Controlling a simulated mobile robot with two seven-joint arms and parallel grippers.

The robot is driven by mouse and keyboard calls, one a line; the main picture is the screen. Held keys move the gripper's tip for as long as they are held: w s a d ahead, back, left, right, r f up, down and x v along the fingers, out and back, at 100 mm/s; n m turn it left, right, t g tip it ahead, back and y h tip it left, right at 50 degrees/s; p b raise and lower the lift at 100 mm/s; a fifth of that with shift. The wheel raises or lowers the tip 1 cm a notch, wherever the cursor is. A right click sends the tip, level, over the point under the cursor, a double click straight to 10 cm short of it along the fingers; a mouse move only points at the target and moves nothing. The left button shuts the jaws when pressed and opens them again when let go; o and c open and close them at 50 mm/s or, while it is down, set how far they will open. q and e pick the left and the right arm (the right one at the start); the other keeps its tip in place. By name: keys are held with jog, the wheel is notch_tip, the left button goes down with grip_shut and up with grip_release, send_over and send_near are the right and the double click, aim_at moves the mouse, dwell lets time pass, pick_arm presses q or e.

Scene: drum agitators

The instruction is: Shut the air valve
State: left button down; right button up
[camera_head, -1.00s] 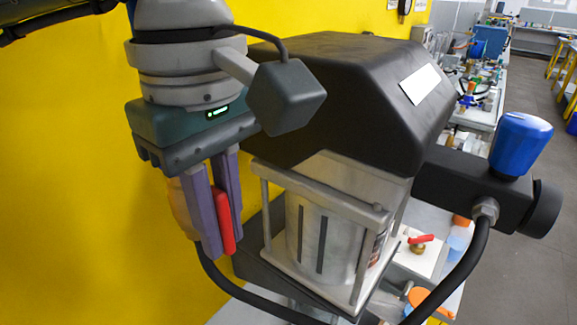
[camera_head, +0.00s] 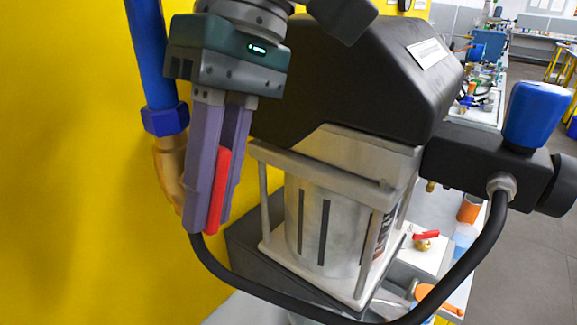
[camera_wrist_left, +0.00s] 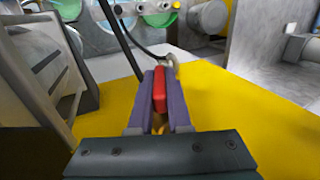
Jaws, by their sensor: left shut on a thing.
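The air valve shows as a brass body (camera_head: 170,170) under a blue pipe, with a red lever handle (camera_head: 218,190). My left gripper (camera_head: 210,222) points down in the head view, its purple fingers shut around the red handle. The handle stands nearly upright, leaning slightly, roughly in line with the pipe. In the left wrist view the red handle (camera_wrist_left: 160,90) sits between the two fingers. The fingers and handle hide part of the valve body, and I cannot see the handle's pivot clearly. My right gripper is in neither view.
The blue pipe (camera_head: 153,60) runs down the yellow wall (camera_head: 70,180). The black-hooded drum agitator (camera_head: 350,80) stands close on the right, with a black hose (camera_head: 290,300) looping below. A smaller red-handled valve (camera_head: 425,236) lies on the bench behind it.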

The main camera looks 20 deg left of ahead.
pick_arm(q)
jog(key=shift+r+g, duration=0.1)
jog(key=shift+g, duration=0.4)
jog(key=shift+g+y+p, duration=0.4)
jog(key=shift+g, duration=0.5)
jog(key=c, duration=0.9)
grip_release()
jog(key=shift+o, duration=0.2)
